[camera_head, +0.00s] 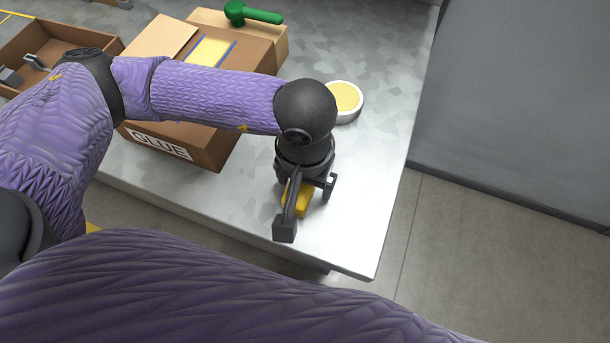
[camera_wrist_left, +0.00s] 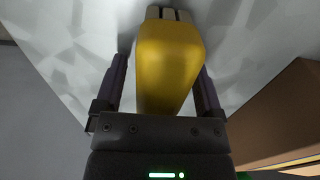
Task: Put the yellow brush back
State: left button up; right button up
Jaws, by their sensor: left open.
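The yellow brush (camera_head: 302,198) lies on the grey metal table near its front right corner, partly hidden under my left gripper (camera_head: 308,200). In the left wrist view the brush (camera_wrist_left: 170,60) has a thick yellow body, with a pale grey end at the top. The fingers of my left gripper (camera_wrist_left: 162,75) are open, one on each side of the yellow body, with a narrow gap visible on each side. My right gripper is not in view.
A brown box marked GLUE (camera_head: 160,146) stands left of the brush. A round white tub with a yellow top (camera_head: 346,97) is behind my left wrist. A green tool (camera_head: 250,13) lies on a cardboard box at the back. The table's right edge is close.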

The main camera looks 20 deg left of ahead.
pick_arm(q)
notch_tip(320, 180, up, 11)
jog(key=p, duration=0.3)
jog(key=shift+r, duration=0.65)
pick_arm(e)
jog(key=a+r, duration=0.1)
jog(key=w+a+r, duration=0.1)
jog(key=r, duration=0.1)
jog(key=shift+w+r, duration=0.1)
